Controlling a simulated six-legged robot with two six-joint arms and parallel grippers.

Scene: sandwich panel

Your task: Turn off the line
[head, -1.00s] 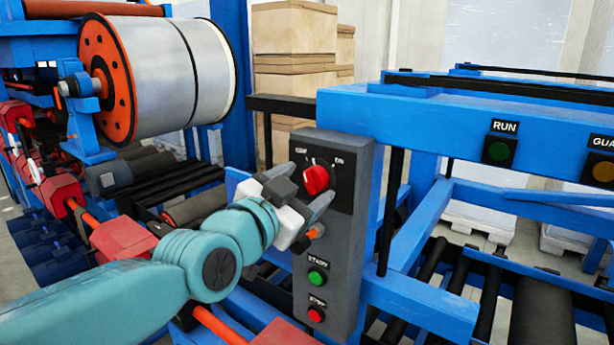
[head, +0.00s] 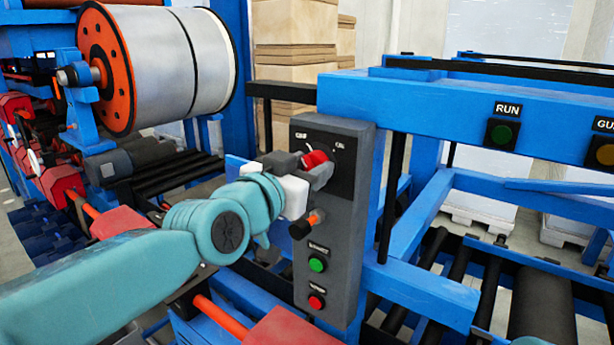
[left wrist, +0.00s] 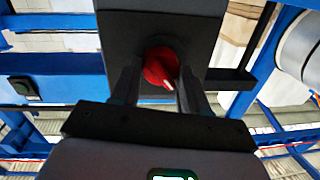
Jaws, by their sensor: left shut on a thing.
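A grey control box (head: 340,230) faces me, with a red rotary switch (head: 317,157) at its top between OFF and ON labels. My left gripper (head: 309,167) is shut on the switch, one finger on each side. In the left wrist view the red switch (left wrist: 160,66) sits between the fingers (left wrist: 160,88), its white mark pointing down and slightly right. The fingers partly hide the switch in the head view, so which label it points to cannot be told there. Below are a green button (head: 317,264) and a red button (head: 316,302). My right gripper is not in view.
An orange-tipped black fitting (head: 306,225) juts from the box just below my gripper. A blue frame (head: 430,110) with a green RUN lamp (head: 502,133) stands right. A large metal coil (head: 180,70) and red machine parts (head: 60,185) stand left.

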